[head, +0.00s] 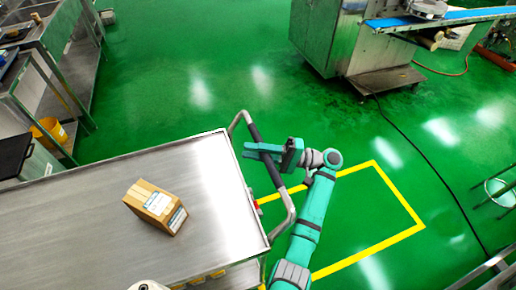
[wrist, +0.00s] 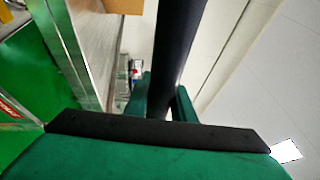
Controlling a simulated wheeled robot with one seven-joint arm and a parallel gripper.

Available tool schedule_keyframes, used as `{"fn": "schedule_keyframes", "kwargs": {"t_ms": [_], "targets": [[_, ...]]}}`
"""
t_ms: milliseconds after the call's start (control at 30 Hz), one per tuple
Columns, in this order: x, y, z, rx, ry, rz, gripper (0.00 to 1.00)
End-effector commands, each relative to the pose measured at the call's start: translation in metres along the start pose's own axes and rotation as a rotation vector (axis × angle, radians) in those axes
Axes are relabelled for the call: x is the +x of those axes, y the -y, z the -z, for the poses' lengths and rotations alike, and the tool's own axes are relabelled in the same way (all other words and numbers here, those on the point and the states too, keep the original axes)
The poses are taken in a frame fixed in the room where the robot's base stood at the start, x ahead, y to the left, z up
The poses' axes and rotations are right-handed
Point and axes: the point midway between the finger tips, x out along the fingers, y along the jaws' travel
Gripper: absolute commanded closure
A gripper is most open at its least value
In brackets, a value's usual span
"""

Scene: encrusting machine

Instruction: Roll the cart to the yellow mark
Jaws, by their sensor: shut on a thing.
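The cart (head: 85,205) is a steel-topped trolley at the lower left of the head view, with a bent tube handle (head: 285,222) at its right end. The yellow mark (head: 400,238) is a taped outline on the green floor, right of the cart and partly hidden by the cart and my arm. My gripper (head: 268,150) is shut on the dark grip of the handle. In the wrist view the dark bar (wrist: 178,55) runs between the green fingers. The cart's right end overlaps the left part of the outline.
A cardboard box (head: 156,206) rests on the cart top. A steel machine with a blue conveyor (head: 440,18) stands at the upper right, with a black cable (head: 405,135) on the floor. Steel benches (head: 50,65) line the left. Green floor between is clear.

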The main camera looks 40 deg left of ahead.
Motion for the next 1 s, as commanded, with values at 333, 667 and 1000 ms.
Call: {"fn": "schedule_keyframes", "kwargs": {"t_ms": [333,667,1000], "targets": [[-0.01,0.003,0.002,-0.001,-0.024,0.0,1.0],[-0.011,0.002,0.001,-0.001,-0.021,0.001,0.59],[-0.009,0.001,0.002,0.002,-0.011,0.0,0.59]]}}
